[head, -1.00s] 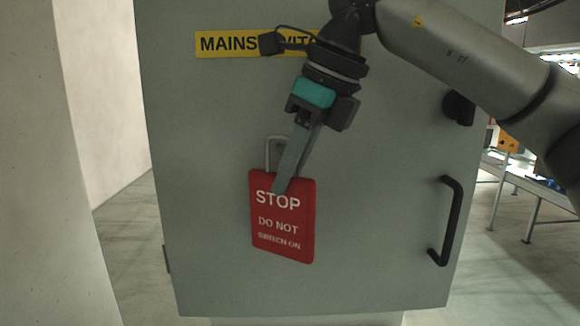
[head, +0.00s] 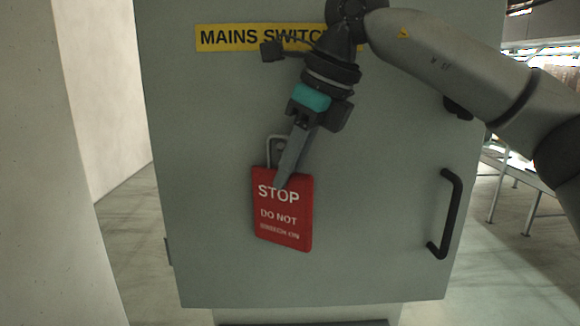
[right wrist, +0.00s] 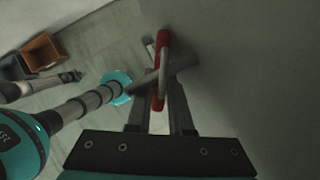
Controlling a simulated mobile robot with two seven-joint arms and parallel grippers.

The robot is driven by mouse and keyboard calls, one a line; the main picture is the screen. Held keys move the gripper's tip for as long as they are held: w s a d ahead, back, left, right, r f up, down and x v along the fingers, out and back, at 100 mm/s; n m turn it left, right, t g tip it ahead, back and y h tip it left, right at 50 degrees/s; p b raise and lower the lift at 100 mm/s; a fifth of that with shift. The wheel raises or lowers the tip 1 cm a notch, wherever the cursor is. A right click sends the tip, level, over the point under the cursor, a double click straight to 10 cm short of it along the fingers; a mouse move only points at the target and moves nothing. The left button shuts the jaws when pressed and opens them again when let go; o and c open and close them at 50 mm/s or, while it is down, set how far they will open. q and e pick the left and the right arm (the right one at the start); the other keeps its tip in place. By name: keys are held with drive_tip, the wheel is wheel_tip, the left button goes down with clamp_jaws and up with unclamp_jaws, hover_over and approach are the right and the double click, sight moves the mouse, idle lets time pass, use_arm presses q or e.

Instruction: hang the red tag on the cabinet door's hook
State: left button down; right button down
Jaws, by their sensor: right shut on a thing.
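The red tag (head: 286,232) reads STOP DO NOT and hangs upright in front of the grey cabinet door (head: 380,200), with a grey wire loop (head: 268,150) at its top. My right gripper (head: 280,184) is shut on the tag's upper part, coming from above. In the right wrist view the tag (right wrist: 160,70) shows nearly edge-on between the fingers. A grey rod (right wrist: 140,84), apparently the hook, sticks out from the door and crosses at the loop. I cannot tell whether the loop is around it or beside it. My left gripper is not seen.
A yellow MAINS SWITCH label (head: 225,38) is above the tag. A black door handle (head: 455,215) is at the right. A pale wall (head: 50,170) stands at the left. In the right wrist view an orange-brown box (right wrist: 42,53) is on the floor side.

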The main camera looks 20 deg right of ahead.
drive_tip(key=c, duration=0.7)
unclamp_jaws()
drive_tip(key=shift+d, duration=0.1)
drive_tip(key=shift+c, duration=0.2)
drive_tip(key=shift+r, duration=0.1)
drive_tip(key=shift+r, duration=0.35)
drive_tip(key=v, duration=1.4)
drive_tip(key=shift+s+d, duration=0.2)
